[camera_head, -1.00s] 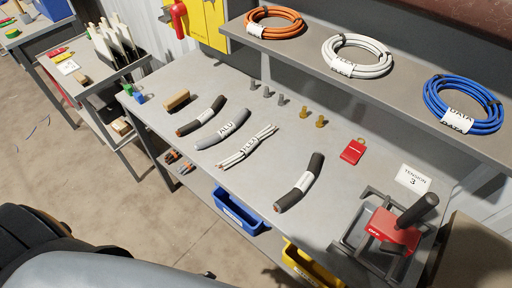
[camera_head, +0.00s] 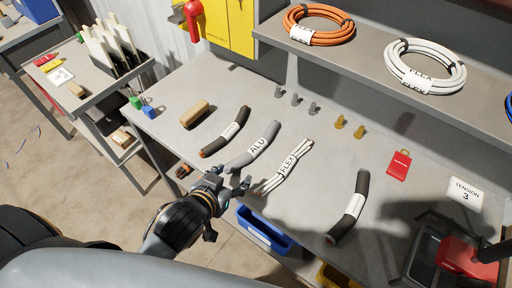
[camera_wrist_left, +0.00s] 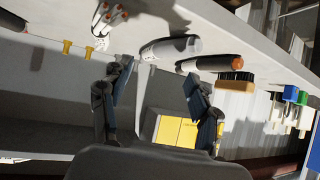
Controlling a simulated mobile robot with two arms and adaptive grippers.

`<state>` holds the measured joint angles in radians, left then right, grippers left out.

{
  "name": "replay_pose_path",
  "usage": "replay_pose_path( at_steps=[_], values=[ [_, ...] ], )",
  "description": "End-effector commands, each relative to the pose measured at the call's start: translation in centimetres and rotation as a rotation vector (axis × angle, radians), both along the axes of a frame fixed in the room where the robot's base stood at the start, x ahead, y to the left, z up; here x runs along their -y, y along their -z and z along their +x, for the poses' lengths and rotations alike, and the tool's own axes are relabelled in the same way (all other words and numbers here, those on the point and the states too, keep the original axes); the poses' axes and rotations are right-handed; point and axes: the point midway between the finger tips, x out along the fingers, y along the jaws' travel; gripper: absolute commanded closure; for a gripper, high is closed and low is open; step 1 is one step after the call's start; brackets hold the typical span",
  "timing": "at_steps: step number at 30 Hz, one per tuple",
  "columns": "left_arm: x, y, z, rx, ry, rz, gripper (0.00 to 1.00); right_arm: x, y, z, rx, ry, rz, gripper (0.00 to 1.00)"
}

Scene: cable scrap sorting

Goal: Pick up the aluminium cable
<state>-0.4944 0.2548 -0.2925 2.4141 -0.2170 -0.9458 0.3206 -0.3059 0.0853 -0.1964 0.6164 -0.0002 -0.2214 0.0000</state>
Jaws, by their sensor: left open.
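The aluminium cable, a short grey piece with a white ALU label (camera_head: 256,146), lies on the workbench (camera_head: 300,215) between a dark cable (camera_head: 238,123) with a white band and the white FLEX cable bundle (camera_head: 286,168). My left gripper (camera_head: 232,179) is open and empty at the bench's front edge, just in front of the near end of the aluminium cable, apart from it. In the left wrist view the grey cable (camera_wrist_left: 160,50) shows end-on beyond the open fingers (camera_wrist_left: 157,78). My right gripper is not in view.
Another dark cable (camera_head: 350,208) lies to the right. A wooden-backed brush (camera_head: 194,114), grey lugs (camera_head: 296,99), brass lugs (camera_head: 340,122) and a red tag (camera_head: 398,164) stand around. A blue bin (camera_head: 262,231) is below the front edge. Cable coils (camera_head: 424,67) sit on the shelf above.

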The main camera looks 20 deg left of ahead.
Motion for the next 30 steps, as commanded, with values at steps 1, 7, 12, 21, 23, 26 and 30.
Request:
replay_pose_path(
  at_steps=[1, 7, 12, 21, 23, 26, 30],
  values=[
    [0.5, -0.6, 0.5, 0.039, 0.011, -0.011, 0.38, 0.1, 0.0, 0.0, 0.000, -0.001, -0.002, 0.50],
    [1.5, -1.1, 2.4, 0.108, 0.030, -0.036, 0.38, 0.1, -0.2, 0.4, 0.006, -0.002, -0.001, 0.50],
    [1.9, 0.4, 5.4, 0.108, 0.030, -0.036, 0.38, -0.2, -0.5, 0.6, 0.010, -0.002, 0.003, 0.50],
    [2.4, 2.4, 8.7, 0.106, 0.030, -0.037, 0.38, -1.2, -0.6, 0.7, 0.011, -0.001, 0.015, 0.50],
    [2.4, 2.5, 9.0, 0.106, 0.029, -0.037, 0.38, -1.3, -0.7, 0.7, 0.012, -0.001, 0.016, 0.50],
    [2.2, 2.9, 9.8, 0.105, 0.029, -0.034, 0.38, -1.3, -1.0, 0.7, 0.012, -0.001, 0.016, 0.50],
    [2.0, 3.9, 11.7, 0.105, 0.029, -0.034, 0.38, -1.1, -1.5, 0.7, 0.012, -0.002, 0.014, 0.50]
  ],
)
